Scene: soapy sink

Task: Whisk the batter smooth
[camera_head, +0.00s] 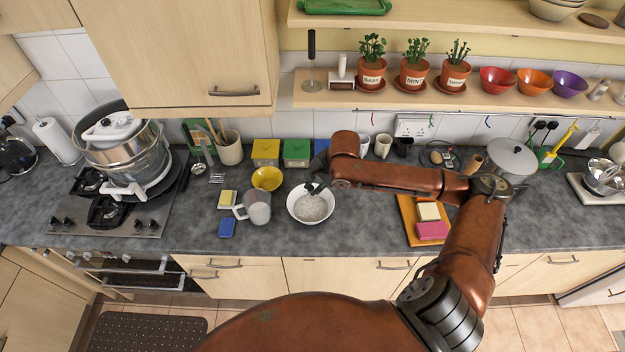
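A white bowl (328,212) stands on the worktop near its front edge, with pale, speckled grey contents (310,207) that look like batter. My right arm reaches in from the right, and its dark gripper (316,187) is over the back rim of the bowl, pointing down. The gripper is small and partly hidden by the arm, so its fingers and anything between them cannot be made out. I cannot clearly see a whisk in the bowl. A metal bowl (603,178) with wire-like shapes in it stands at the far right. My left gripper is out of view.
A grey jug (257,208) and a yellow bowl (267,178) stand close left of the white bowl. A blue sponge (227,227) lies further left. An orange board (409,214) with sponges is to the right. Potted herbs (413,67) stand on the shelf above.

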